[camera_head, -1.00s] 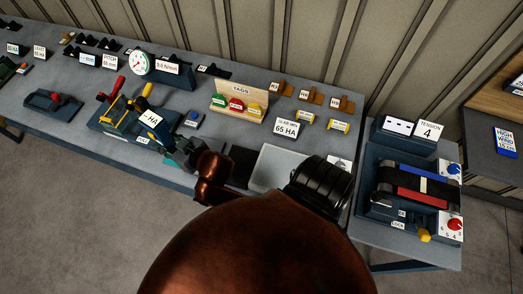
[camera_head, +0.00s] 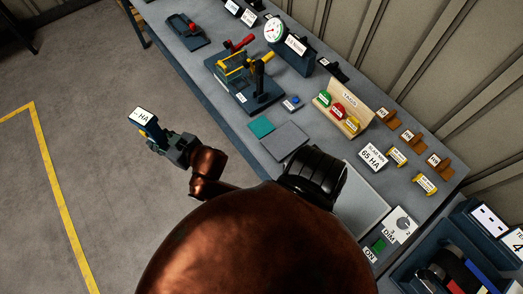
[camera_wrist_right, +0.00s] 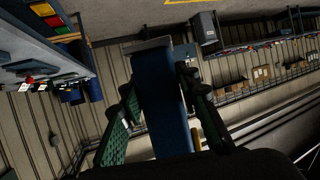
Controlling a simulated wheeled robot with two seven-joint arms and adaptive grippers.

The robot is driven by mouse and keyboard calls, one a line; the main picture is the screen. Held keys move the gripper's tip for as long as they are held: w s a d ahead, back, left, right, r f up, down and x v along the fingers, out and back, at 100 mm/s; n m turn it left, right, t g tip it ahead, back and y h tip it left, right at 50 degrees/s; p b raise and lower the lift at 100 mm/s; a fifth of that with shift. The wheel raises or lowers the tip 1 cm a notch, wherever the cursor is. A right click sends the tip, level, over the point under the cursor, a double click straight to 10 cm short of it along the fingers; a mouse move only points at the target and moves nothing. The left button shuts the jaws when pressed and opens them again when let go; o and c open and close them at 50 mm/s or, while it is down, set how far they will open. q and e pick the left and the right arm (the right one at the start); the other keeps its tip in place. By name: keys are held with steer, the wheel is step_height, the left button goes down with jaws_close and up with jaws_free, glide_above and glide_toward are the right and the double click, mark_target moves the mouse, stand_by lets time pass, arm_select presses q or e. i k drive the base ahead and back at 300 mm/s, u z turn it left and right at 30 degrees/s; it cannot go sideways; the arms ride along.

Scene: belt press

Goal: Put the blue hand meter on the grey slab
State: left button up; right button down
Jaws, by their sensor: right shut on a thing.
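The blue hand meter (camera_head: 149,129), with a white "HA" display on top, is held in my right gripper (camera_head: 165,142). It is raised, seen against the floor left of the bench. The right wrist view shows its long blue body (camera_wrist_right: 165,95) between the green-padded fingers (camera_wrist_right: 158,105), which are shut on it. The flat grey slab (camera_head: 286,141) lies on the bench beside a teal square (camera_head: 262,127), right of the gripper and apart from it. My left gripper is in neither current view.
A black-handled press fixture (camera_head: 245,85), a small blue-button box (camera_head: 291,103) and a tag rack (camera_head: 343,108) stand beyond the slab. A "65 HA" card (camera_head: 373,156) and a light grey panel (camera_head: 362,200) lie to its right. My arm covers the lower middle.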

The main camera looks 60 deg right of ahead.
mark_target(284, 139)
steer(key=u, duration=0.1)
steer(key=i, duration=1.65)
steer(key=z, duration=4.4)
steer(key=i, duration=0.5)
steer(key=z, duration=0.1)
